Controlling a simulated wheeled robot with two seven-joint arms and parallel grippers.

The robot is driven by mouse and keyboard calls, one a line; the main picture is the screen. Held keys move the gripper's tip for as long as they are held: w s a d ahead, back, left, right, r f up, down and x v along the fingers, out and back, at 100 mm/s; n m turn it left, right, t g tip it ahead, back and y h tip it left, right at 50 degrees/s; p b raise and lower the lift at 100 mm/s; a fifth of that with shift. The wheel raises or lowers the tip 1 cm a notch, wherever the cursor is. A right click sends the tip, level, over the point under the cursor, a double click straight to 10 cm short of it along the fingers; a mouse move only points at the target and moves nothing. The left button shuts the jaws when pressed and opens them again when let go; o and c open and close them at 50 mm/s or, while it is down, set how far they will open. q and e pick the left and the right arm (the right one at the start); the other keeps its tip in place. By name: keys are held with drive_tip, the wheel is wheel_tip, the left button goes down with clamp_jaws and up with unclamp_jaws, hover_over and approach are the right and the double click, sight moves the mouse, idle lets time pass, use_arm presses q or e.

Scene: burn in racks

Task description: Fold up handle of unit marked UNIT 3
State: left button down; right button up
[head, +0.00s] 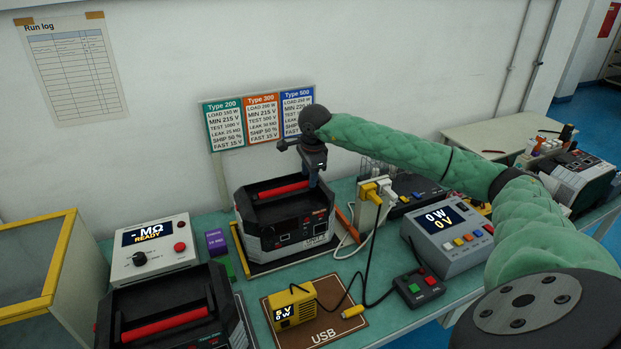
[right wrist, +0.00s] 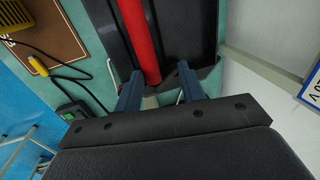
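A black unit (head: 291,216) with a red handle (head: 284,189) stands on the bench in the middle of the head view. Its small label seems to read UNIT, but the number is too small to read. The handle lies low along the unit's back top edge. My right gripper (head: 314,178) is over the unit's right end, pointing down. In the right wrist view the gripper (right wrist: 158,86) is open, with the end of the red handle (right wrist: 139,38) between its fingers, nearer the left one. I cannot tell whether they touch. My left gripper is out of view.
A second black unit with a red handle (head: 165,325) stands front left, beside the MΩ meter (head: 153,248). The sign board (head: 227,142) is behind.

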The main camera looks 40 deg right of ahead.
drive_tip(key=o, duration=0.4)
drive_tip(key=shift+w+d+r, duration=0.1)
drive_tip(key=shift+w+r, duration=0.1)
drive_tip(key=shift+w, duration=0.2)
drive_tip(key=shift+w+d+r, duration=0.1)
drive_tip(key=shift+w+r, duration=0.05)
drive_tip(key=shift+w, duration=0.25)
drive_tip(key=o, duration=0.7)
drive_tip(key=shift+w+d+r+b, duration=0.15)
drive_tip(key=shift+w+b, duration=0.3)
drive_tip(key=shift+w, duration=0.35)
drive_tip(key=o, duration=0.3)
drive_tip(key=shift+w, duration=0.1)
drive_tip(key=r, duration=0.2)
drive_tip(key=s+r+p, duration=0.1)
drive_tip(key=r, duration=0.1)
drive_tip(key=shift+r, duration=0.4)
